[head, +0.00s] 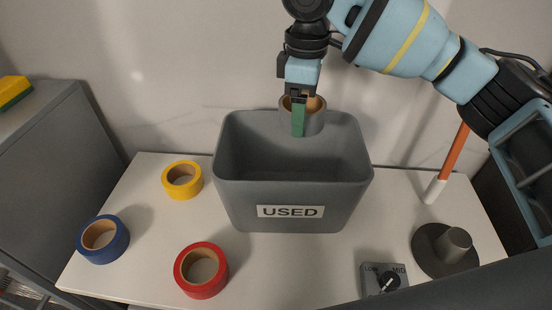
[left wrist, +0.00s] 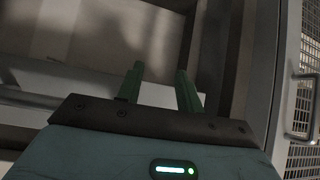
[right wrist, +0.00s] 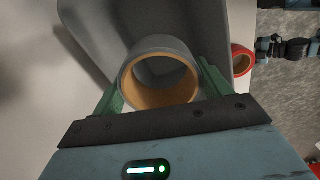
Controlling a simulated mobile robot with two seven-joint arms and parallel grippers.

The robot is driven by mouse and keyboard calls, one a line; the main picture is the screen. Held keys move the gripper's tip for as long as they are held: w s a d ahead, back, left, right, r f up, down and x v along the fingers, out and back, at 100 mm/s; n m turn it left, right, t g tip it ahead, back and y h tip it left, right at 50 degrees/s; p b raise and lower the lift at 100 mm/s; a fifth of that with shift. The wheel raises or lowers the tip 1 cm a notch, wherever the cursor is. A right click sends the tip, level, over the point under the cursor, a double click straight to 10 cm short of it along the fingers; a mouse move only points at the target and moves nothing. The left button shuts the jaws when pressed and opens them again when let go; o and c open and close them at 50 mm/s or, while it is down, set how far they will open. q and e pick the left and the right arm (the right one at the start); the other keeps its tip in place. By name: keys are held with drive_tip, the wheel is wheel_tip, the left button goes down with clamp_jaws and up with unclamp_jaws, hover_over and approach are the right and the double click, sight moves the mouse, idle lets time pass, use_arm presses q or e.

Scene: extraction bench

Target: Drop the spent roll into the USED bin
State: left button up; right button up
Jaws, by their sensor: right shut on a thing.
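The grey roll (head: 316,122) with a tan core is held in my right gripper (head: 298,118), over the back part of the grey bin (head: 270,194) labelled USED. In the right wrist view the roll (right wrist: 160,45) sits between the two green fingers, its open core facing the camera and the bin behind it. How far it is above the rim I cannot tell. The visible bin interior looks empty. My left gripper (left wrist: 160,88) is out of the head view; in the left wrist view its fingers are apart with nothing between them.
Yellow (head: 182,180), blue (head: 102,239) and red (head: 201,270) tape rolls lie on the white bench left of the bin. A dark round stand (head: 444,250), a knob box (head: 384,280) and an orange-and-white stick (head: 447,165) are at the right.

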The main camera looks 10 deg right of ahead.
drive_tip(key=f, duration=0.3)
drive_tip(key=f+b, duration=0.1)
drive_tip(key=f, duration=0.1)
drive_tip(key=shift+s+f, duration=0.2)
drive_tip(key=shift+f, duration=0.2)
drive_tip(key=o, duration=1)
use_arm(q)
drive_tip(key=shift+s+f+g, duration=0.3)
drive_tip(key=shift+s+f, duration=0.55)
drive_tip(key=shift+s, duration=0.2)
use_arm(e)
wheel_tip(320, 180, up, 8)
